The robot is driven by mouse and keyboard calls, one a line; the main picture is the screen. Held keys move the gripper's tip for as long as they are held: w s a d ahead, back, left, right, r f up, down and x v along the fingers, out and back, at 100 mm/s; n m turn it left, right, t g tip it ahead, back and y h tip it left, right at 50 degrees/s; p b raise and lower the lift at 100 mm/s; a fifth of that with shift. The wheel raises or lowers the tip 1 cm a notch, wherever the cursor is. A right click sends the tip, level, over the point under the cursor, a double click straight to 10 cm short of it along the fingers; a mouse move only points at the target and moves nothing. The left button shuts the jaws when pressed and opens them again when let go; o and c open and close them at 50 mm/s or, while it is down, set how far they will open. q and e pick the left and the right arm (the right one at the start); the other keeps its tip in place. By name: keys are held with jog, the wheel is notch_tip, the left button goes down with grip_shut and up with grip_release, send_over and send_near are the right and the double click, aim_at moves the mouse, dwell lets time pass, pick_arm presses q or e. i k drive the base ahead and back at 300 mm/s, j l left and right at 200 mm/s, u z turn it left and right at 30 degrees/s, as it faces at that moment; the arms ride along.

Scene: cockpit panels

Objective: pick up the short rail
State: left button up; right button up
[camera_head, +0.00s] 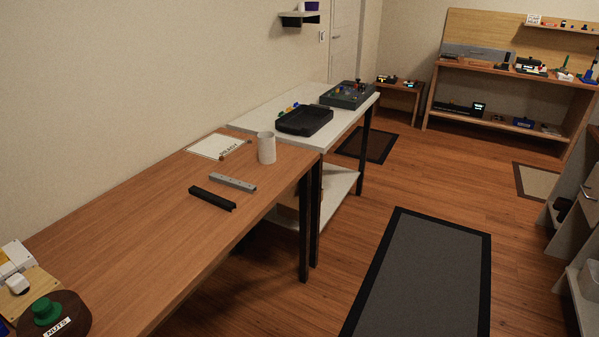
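Two bar-like pieces lie flat and apart on the wooden table (120,245), roughly side by side. One is a light grey rail (233,182) with small dark marks along its top. The other is a black rail (212,199), nearer to me and a little to the left. They look about equally long here, so I cannot tell which one is the short rail. Neither of my grippers is in view.
A white mug (266,148) and a white sheet (217,146) sit behind the rails. A NUTS container (70,322) with a green knob stands at the near left. A white table (262,124) with a black tray (305,120) adjoins.

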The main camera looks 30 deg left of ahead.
aim_at(221, 202)
jog(key=i+l+u, duration=0.2)
jog(key=i, duration=0.25)
jog(key=i+u, duration=0.15)
jog(key=i, duration=0.3)
jog(key=i+l+u, duration=0.2)
jog(key=i, duration=0.25)
